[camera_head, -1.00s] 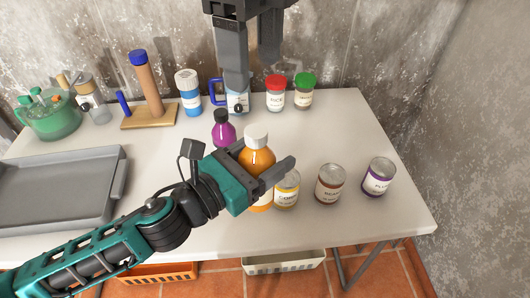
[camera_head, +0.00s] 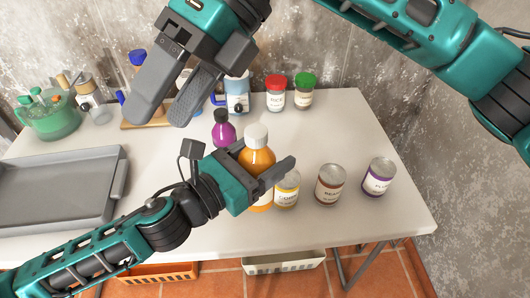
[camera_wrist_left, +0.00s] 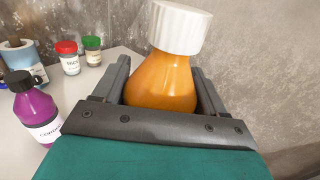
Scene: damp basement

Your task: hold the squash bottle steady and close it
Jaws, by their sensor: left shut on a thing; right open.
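The orange squash bottle (camera_head: 257,160) stands upright near the middle of the table with a white cap (camera_head: 256,136) on its top. I cannot tell whether the cap is screwed tight. My left gripper (camera_head: 264,166) is shut on the bottle below its shoulder. In the left wrist view the bottle (camera_wrist_left: 163,80) sits between both fingers, and its white cap (camera_wrist_left: 180,27) is above them. The bottle's lower part is hidden there. My right gripper (camera_head: 161,112) is open and empty, in the air up and left of the bottle, in front of the table's back items.
A purple bottle (camera_head: 223,132) with a dark cap stands just left and behind. Several cans, including a yellow-labelled one (camera_head: 286,190), stand to the right. Jars with red (camera_head: 276,94) and green lids (camera_head: 304,92) stand behind. A grey tray (camera_head: 120,180) lies left.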

